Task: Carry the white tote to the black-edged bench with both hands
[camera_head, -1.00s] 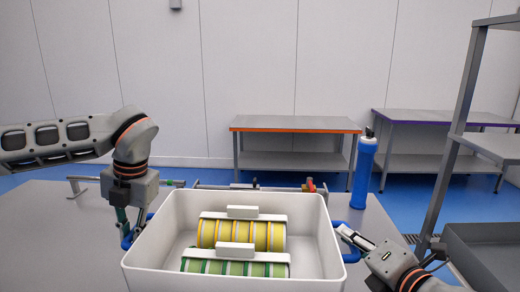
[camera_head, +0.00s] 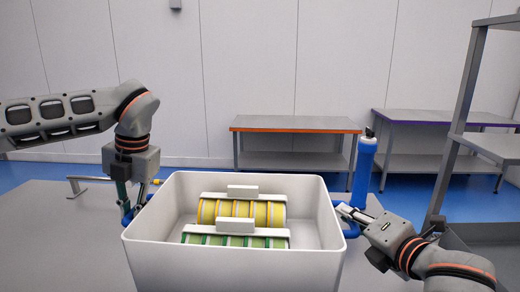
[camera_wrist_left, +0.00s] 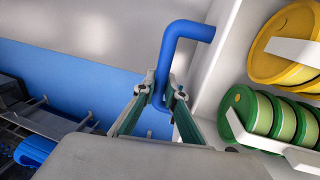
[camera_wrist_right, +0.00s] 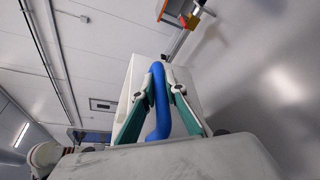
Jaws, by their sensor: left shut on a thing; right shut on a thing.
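The white tote (camera_head: 235,268) is in front of me in the head view, roughly level. It holds a yellow spool row (camera_head: 243,211) and a green spool row (camera_head: 225,240), each with a white holder. My left gripper (camera_head: 127,213) is shut on the tote's blue left handle, which shows clearly in the left wrist view (camera_wrist_left: 164,60). My right gripper (camera_head: 347,212) is shut on the blue right handle, seen between the fingers in the right wrist view (camera_wrist_right: 159,105). The tote hides what is under it. I see no black-edged bench.
A grey table (camera_head: 60,225) spreads around the tote, with a blue bottle (camera_head: 363,172) behind its right side. An orange-edged bench (camera_head: 295,124) and a purple-edged bench (camera_head: 430,117) stand by the far wall. A grey shelf rack (camera_head: 460,120) stands at the right.

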